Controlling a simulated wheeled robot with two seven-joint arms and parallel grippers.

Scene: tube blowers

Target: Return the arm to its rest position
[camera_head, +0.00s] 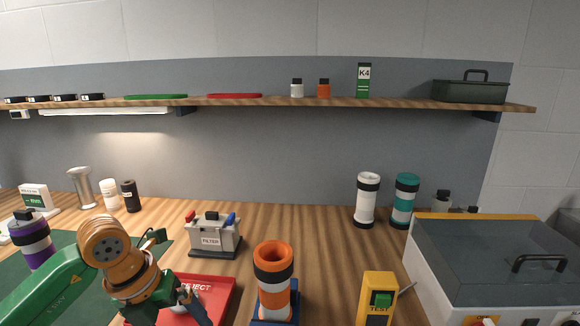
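My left arm (50,290) comes in from the lower left, with a green link and an orange wrist joint. My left gripper (190,298) is at the lower end of this wrist, over the left part of the red REJECT tray (222,290). Its dark finger parts are partly hidden by the wrist and cut by the lower edge, so its opening and any contents are unclear. My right arm and gripper are not in view.
An orange, white and black tube (274,275) stands upright in a blue base right of the tray. A yellow TEST box (379,297) and lidded machine (490,265) stand right. A purple-banded tube (34,243) stands left.

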